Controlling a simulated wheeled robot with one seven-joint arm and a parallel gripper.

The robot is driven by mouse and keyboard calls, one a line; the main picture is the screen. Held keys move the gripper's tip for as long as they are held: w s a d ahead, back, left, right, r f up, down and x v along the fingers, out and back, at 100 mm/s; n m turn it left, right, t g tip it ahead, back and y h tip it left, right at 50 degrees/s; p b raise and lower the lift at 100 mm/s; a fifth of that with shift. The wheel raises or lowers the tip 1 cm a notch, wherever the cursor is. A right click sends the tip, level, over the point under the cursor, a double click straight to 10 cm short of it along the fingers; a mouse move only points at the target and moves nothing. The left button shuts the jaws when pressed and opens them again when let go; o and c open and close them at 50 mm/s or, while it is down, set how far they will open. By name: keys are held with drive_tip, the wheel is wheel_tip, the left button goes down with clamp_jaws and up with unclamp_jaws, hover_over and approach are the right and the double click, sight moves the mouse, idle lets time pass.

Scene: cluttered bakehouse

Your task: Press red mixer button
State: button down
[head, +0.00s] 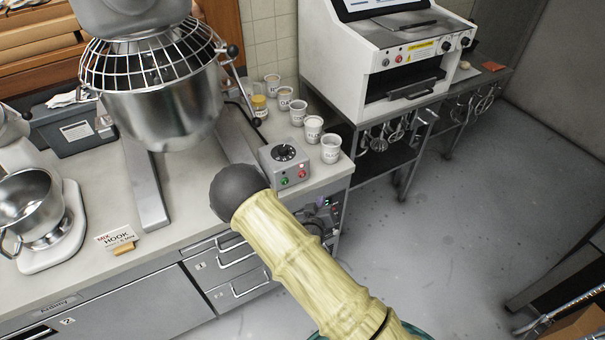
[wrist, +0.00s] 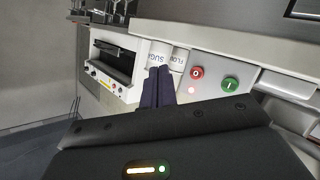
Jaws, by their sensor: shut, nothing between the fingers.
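The mixer's grey control box (head: 284,158) stands near the counter's right end, with a dial on top. Its red button (head: 302,175) is on the front face, right of the green button (head: 284,181). In the wrist view, the red button (wrist: 196,73) marked 0 sits left of the green button (wrist: 230,84), above a small lit red lamp (wrist: 191,90). My gripper (wrist: 159,70) is shut and empty. Its dark fingertips show left of the red button in that view, with a visible gap. In the head view my arm hides the fingertips.
Several labelled cups (head: 313,129) stand behind the control box; two show just past my fingertips in the wrist view (wrist: 160,55). The big mixer bowl (head: 165,110) is to the left. A white machine (head: 395,60) stands at the back right. The floor (head: 450,220) to the right is open.

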sight(302, 175)
drive_tip(key=shift+s, duration=0.1)
drive_tip(key=shift+w+a+b, duration=0.3)
drive_tip(key=shift+w+a, duration=0.5)
drive_tip(key=shift+w, duration=0.45)
drive_tip(key=shift+w+a+b, duration=0.3)
drive_tip(key=shift+w+a, duration=0.5)
drive_tip(key=shift+w, duration=0.5)
drive_tip(key=shift+w+a+b, duration=0.3)
drive_tip(key=shift+w+a, duration=0.5)
drive_tip(key=shift+w, duration=0.45)
drive_tip(key=shift+d, duration=0.1)
drive_tip(key=shift+w+a+b, duration=0.3)
